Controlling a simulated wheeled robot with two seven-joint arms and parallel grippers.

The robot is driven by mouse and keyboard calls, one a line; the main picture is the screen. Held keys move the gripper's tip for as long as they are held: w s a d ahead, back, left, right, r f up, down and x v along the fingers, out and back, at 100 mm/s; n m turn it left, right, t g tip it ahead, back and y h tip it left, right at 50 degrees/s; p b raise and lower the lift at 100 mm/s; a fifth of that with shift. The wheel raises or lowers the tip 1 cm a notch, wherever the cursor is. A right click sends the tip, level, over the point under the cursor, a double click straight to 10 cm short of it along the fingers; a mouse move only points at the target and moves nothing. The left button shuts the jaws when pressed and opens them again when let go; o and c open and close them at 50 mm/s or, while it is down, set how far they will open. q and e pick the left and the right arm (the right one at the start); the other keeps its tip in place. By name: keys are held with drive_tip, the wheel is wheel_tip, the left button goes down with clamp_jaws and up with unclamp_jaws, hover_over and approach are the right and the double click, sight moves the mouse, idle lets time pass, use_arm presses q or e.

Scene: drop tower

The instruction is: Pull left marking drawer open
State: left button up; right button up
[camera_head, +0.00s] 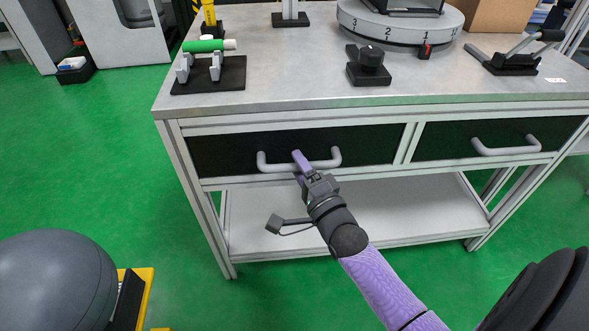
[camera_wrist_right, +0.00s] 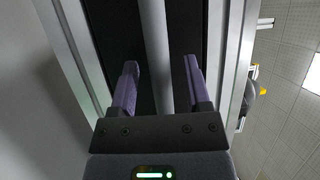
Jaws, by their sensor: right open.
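The left drawer (camera_head: 225,153) has a black front and a grey bar handle (camera_head: 328,162), and looks shut in the bench. My right gripper (camera_head: 302,163) is at the middle of this handle. In the right wrist view, my right gripper (camera_wrist_right: 160,85) is open, with its two purple fingers on either side of the handle bar (camera_wrist_right: 155,45). Gaps show between the bar and both fingers. The right drawer (camera_head: 445,141) with its own grey handle (camera_head: 505,150) also looks shut. My left gripper is not in view.
The bench top (camera_head: 290,85) holds a green-and-white cylinder (camera_head: 205,45) on a black stand, a black knob fixture (camera_head: 369,65), a round numbered dial (camera_head: 400,28) and a lever clamp (camera_head: 512,60). A white lower shelf (camera_head: 400,215) lies below the drawers. Green floor in front is open.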

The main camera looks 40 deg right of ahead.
drive_tip(key=shift+w, duration=0.2)
clamp_jaws()
idle(0.9)
idle(0.3)
